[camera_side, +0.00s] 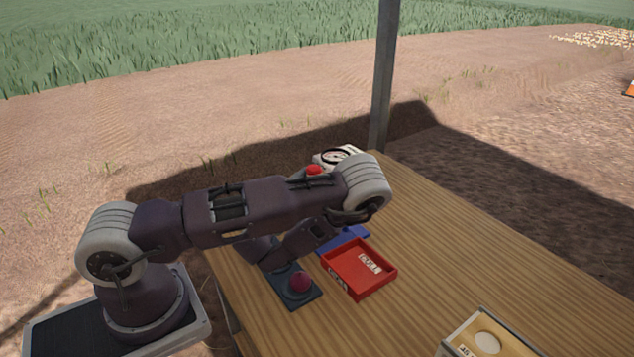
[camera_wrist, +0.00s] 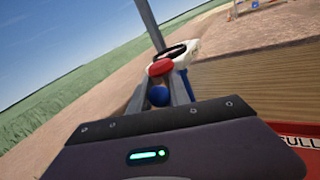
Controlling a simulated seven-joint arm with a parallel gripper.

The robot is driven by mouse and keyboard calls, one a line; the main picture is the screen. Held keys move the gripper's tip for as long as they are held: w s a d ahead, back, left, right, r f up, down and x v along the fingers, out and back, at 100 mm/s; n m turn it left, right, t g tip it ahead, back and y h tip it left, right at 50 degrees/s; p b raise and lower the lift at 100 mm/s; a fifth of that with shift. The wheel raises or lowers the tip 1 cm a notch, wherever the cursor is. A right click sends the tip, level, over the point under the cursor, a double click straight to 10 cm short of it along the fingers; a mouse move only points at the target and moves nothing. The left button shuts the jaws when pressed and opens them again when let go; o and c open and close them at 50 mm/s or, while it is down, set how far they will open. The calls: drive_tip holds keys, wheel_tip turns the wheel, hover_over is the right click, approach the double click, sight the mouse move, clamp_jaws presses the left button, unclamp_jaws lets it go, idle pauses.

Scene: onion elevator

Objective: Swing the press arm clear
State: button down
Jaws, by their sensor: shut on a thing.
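A white device with a black ring on top (camera_side: 337,156) stands at the far edge of the table, partly behind my arm. It also shows in the wrist view (camera_wrist: 177,51). A red knob (camera_side: 314,170) sits beside it, and shows just past my fingertips in the wrist view (camera_wrist: 160,67). My gripper (camera_wrist: 158,92) has its two grey fingers shut on a blue round knob (camera_wrist: 157,96). Whether this knob is the press arm's handle I cannot tell. In the side view my arm hides the fingers and the blue knob.
A red tray (camera_side: 386,284) lies on the wooden table (camera_side: 470,260), with a blue piece (camera_side: 353,238) behind it. A red-purple onion (camera_side: 300,282) sits on a dark plate (camera_side: 283,291). An open box (camera_side: 463,335) holds a pale onion. A metal post (camera_side: 383,80) rises behind the table.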

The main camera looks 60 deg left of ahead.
drive_tip(key=shift+s+a+m+t+h, duration=0.2)
drive_tip(key=shift+a+m+t+h, duration=0.6)
drive_tip(key=shift+a+m+h, duration=0.7)
drive_tip(key=shift+d+h, duration=0.15)
drive_tip(key=shift+h, duration=0.15)
drive_tip(key=c, duration=1.2)
unclamp_jaws()
drive_tip(key=shift+n, duration=0.3)
